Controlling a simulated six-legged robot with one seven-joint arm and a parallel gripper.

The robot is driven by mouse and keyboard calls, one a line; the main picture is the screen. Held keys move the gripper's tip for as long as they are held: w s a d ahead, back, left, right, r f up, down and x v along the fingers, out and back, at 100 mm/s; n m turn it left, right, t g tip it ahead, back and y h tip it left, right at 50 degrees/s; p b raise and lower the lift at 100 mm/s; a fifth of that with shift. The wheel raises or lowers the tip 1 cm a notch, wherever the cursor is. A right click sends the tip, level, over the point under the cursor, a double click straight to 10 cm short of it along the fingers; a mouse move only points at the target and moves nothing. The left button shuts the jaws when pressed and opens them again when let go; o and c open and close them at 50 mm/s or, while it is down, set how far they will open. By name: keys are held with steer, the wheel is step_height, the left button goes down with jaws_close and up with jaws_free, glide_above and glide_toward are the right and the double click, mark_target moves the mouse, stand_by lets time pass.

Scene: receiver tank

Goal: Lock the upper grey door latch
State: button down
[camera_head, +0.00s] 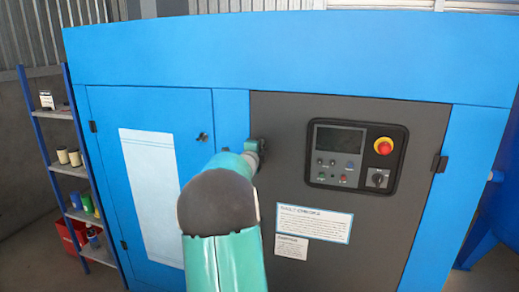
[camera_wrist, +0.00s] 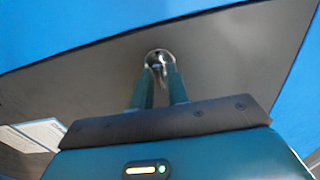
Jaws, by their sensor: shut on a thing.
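The blue cabinet has a grey door (camera_head: 385,225) on its right half. The upper grey door latch (camera_wrist: 158,58) is a small round dark fitting near the top of the grey panel in the wrist view. My gripper (camera_wrist: 160,80) has its two fingers closed around the latch's protruding part. In the head view my gripper (camera_head: 256,148) reaches the upper left edge of the grey door, and my arm hides most of the latch there. The latch's exact angle is hard to tell.
A control panel (camera_head: 356,157) with a red emergency button (camera_head: 383,146) sits right of my gripper. A blue door (camera_head: 165,110) with its own black latch (camera_head: 202,137) is on the left. A shelf (camera_head: 65,115) stands far left.

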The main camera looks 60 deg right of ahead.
steer(key=c, duration=1.5)
jaws_free()
steer(key=shift+c, duration=0.2)
steer(key=s+a, duration=0.2)
steer(key=a, duration=1.1)
steer(key=shift+a, duration=0.35)
